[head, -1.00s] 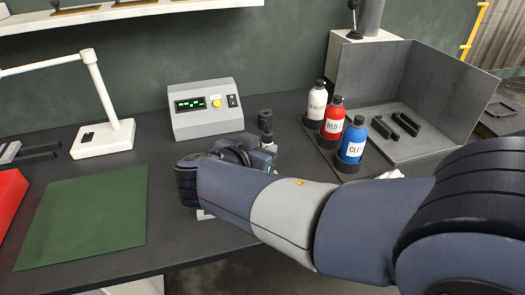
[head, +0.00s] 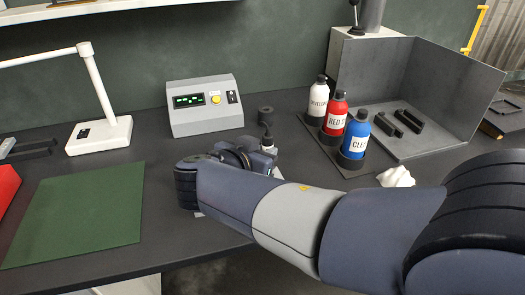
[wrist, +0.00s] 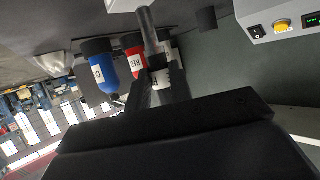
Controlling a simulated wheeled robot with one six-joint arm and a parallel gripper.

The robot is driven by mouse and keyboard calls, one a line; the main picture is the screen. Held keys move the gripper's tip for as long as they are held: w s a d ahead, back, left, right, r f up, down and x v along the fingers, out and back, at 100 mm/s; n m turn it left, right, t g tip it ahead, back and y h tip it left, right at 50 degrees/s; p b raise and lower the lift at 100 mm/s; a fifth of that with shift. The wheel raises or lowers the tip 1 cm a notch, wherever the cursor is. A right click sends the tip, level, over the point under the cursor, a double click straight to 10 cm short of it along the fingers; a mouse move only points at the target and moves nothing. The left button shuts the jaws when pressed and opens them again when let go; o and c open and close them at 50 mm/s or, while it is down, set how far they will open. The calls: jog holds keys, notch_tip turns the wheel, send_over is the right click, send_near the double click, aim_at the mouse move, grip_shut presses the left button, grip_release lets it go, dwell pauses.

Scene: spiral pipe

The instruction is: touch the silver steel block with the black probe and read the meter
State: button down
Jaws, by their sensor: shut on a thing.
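My gripper (wrist: 155,88) is shut on the black probe, a dark rod (wrist: 149,30) that runs to the top of the wrist view. In the head view the probe's dark upper end (head: 267,138) sticks up beyond my wrist. A pale grey flat surface (wrist: 124,5) lies by the rod's far end; I cannot tell whether it is the steel block or whether they touch. Pale edges (head: 279,178) also show beside my gripper in the head view; my arm hides the rest. The meter (head: 203,106) has a lit green display (head: 188,101), too small to read.
A short black cylinder (head: 265,113) stands right of the meter. White, red and blue bottles (head: 356,136) stand in a rack farther right, before a grey tray-like booth (head: 430,140). A crumpled white cloth (head: 396,176) lies near my arm. A green mat (head: 75,215) lies at left.

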jog(key=shift+s+f+b, duration=0.1)
jog(key=shift+f+b, duration=0.7)
jog(key=shift+b, duration=0.6)
dwell(2.8)
notch_tip(320, 180, up, 8)
jog(key=p, duration=0.2)
jog(key=shift+f+p, duration=0.25)
jog(key=shift+p, duration=0.05)
dwell(1.6)
